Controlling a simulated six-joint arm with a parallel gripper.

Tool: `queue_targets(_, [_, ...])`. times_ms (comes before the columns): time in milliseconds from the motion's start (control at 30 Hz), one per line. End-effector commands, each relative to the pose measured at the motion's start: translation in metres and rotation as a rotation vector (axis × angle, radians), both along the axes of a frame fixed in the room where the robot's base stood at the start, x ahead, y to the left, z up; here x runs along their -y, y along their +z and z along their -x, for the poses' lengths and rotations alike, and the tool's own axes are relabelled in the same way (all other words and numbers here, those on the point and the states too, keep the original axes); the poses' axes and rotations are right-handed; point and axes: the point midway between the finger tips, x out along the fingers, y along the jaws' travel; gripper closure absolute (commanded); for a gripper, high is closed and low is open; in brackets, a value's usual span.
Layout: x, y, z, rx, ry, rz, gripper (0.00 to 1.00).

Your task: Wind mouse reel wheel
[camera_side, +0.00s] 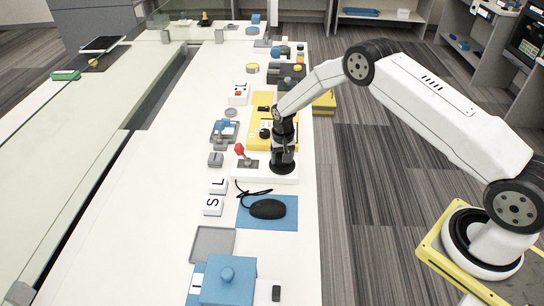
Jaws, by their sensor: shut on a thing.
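A black mouse (267,209) lies on a blue mat (287,217) on the long white table. Its thin black cord (254,193) loops loosely beside the front edge of a white base (262,178). A dark round reel wheel (283,168) sits at the right of that base. My gripper (283,158) points straight down over the wheel and is shut on it. The fingertips are dark against the dark wheel, so the exact grip is hard to see.
A red-knobbed lever (240,150) stands close left of my gripper. A yellow panel (262,135) lies just behind. White S and L blocks (213,205), a grey tray (212,244) and a blue box (228,281) are nearer the camera.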

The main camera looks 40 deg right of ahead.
Motion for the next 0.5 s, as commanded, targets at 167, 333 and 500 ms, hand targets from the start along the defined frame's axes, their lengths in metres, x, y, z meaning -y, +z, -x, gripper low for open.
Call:
queue_targets(167, [0.0000,0.0011,-0.0007,0.001,-0.158,0.001,0.90])
queue_targets(333, [0.0002,0.0012,-0.0007,0.002,-0.278,0.000,0.90])
queue_targets(500, [0.0002,0.0012,-0.0007,0.002,-0.357,0.000,0.90])
